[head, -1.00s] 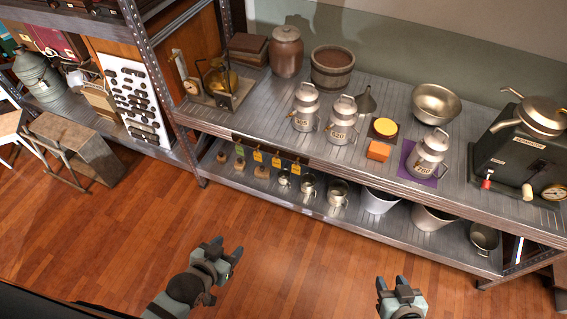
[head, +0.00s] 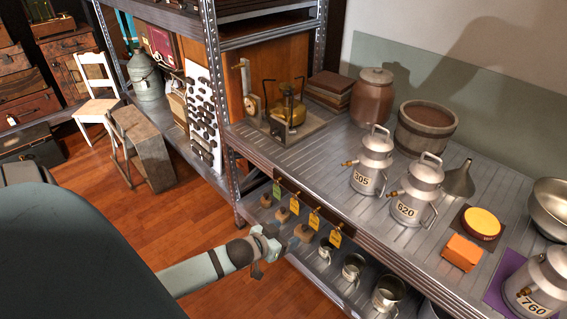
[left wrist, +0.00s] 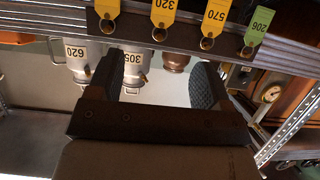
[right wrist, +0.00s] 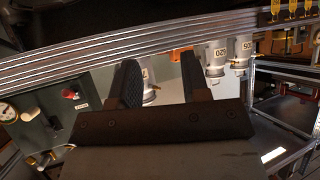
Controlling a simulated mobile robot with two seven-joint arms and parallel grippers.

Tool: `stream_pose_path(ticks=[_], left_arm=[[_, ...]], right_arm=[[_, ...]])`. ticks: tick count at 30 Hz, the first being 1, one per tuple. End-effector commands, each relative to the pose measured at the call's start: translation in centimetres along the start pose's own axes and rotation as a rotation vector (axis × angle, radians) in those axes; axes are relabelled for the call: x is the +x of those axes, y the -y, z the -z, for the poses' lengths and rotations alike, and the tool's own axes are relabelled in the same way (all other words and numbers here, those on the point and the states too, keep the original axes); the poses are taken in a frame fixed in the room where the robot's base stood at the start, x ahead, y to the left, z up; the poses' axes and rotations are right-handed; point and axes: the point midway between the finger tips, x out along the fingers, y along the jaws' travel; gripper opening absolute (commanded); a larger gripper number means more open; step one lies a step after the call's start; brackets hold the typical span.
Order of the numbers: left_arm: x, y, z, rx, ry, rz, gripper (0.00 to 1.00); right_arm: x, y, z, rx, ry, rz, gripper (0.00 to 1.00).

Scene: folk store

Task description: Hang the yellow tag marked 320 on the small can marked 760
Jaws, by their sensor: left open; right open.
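The yellow tag marked 320 (head: 314,218) hangs on the shelf's front edge, between two other yellow tags; in the left wrist view it is at the top (left wrist: 162,12). The small can marked 760 (head: 540,285) stands upright on a purple mat (head: 494,291) at the right, cut off by the frame. In the right wrist view a finger partly hides this can (right wrist: 149,92). My left gripper (head: 280,242) is open and empty, in front of and below the tag row. My right gripper (right wrist: 160,78) is open and empty, outside the head view.
A green tag (head: 277,191) hangs left of the yellow ones. Cans marked 305 (head: 371,163) and 620 (head: 416,193), an orange block (head: 462,252) and a funnel (head: 459,181) stand on the upper shelf. Metal mugs (head: 387,293) stand below. A shelf post (head: 214,110) rises at left.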

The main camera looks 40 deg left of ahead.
Motion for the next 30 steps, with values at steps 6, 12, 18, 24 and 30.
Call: stream_pose_path(ticks=[6, 12, 18, 24, 30], left_arm=[[1.7, 0.6, -0.2, -0.002, -0.009, 0.005, 0.72], [5.1, 0.6, -0.1, -0.002, -0.01, 0.005, 0.72], [9.1, 0.6, -0.1, 0.0, -0.01, 0.005, 0.72], [12.4, 0.6, -0.1, -0.001, -0.008, 0.005, 0.72], [14.0, 0.6, -0.1, -0.001, -0.007, 0.005, 0.72]], right_arm=[[0.3, 0.0, -0.5, 0.001, -0.002, 0.001, 0.43], [0.6, 0.0, -0.8, 0.001, -0.008, 0.001, 0.43], [0.7, 0.0, -0.4, 0.006, -0.027, 0.005, 0.43], [0.9, 0.1, -0.6, 0.008, -0.033, 0.01, 0.43], [0.8, 0.2, -0.3, 0.009, -0.042, 0.013, 0.43]])
